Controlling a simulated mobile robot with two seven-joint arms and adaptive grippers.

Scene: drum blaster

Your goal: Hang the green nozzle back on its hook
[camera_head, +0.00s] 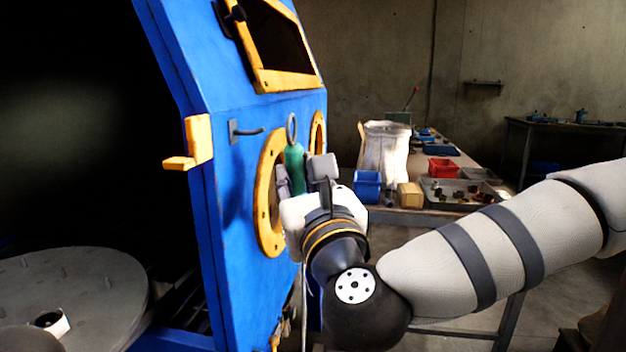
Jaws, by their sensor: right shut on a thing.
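The green nozzle (294,157) stands upright in my right gripper (302,172), which is shut on it. A grey ring (291,127) shows at the nozzle's top end. The dark hook (246,131) sticks out from the blue cabinet (225,75), to the left of the ring and at about its height. The ring and the hook look apart. The nozzle's lower part is hidden by my gripper. My left gripper is not in view.
A yellow-rimmed round port (264,214) is in the cabinet wall behind my right gripper. A yellow latch (197,141) sits on the cabinet's edge. A table at the back right holds a blue bin (367,186), a red bin (443,169) and a white sack (385,148).

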